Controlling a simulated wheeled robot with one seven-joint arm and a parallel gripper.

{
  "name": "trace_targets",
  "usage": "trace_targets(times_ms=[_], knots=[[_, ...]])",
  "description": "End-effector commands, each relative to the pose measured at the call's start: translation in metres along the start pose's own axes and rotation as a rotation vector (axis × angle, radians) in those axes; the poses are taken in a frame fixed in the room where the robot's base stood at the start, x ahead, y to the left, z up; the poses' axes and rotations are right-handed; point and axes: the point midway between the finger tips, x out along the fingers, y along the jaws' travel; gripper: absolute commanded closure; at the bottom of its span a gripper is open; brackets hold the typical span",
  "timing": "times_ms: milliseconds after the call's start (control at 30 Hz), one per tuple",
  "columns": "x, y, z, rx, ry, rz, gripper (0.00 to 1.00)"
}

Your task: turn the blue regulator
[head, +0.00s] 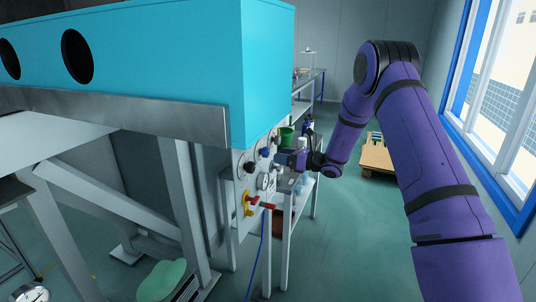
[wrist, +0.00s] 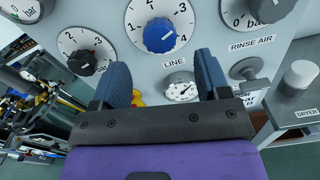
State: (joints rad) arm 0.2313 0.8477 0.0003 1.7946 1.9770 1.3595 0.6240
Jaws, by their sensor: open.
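The blue regulator (wrist: 160,36) is a round blue knob in the middle of a white dial with numbers, at the top centre of the wrist view. In the head view the small blue knob (head: 265,153) shows on the panel, just left of my gripper (head: 286,159). In the wrist view my gripper (wrist: 163,72) has its two blue fingers spread wide, with nothing between them. The knob lies beyond the fingertips, roughly centred between them, and appears untouched.
On the grey panel (wrist: 205,50), a black knob (wrist: 82,62) sits left of the blue one and a LINE gauge (wrist: 181,88) below it. A grey knob (wrist: 246,70) is at right. In the head view a red-handled yellow valve (head: 249,203) is lower down.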

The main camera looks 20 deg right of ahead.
Motion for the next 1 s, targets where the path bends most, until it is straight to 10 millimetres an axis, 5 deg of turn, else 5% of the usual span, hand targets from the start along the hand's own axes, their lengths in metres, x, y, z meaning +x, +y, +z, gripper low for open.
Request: trace_targets(times_ms=[333, 767, 1000], knots=[[0.051, 0.0, 0.0, -0.001, 0.002, 0.001, 0.31], [0.061, 0.0, 0.001, -0.001, 0.001, -0.001, 0.31], [0.061, 0.0, 0.001, -0.001, 0.001, 0.0, 0.8]])
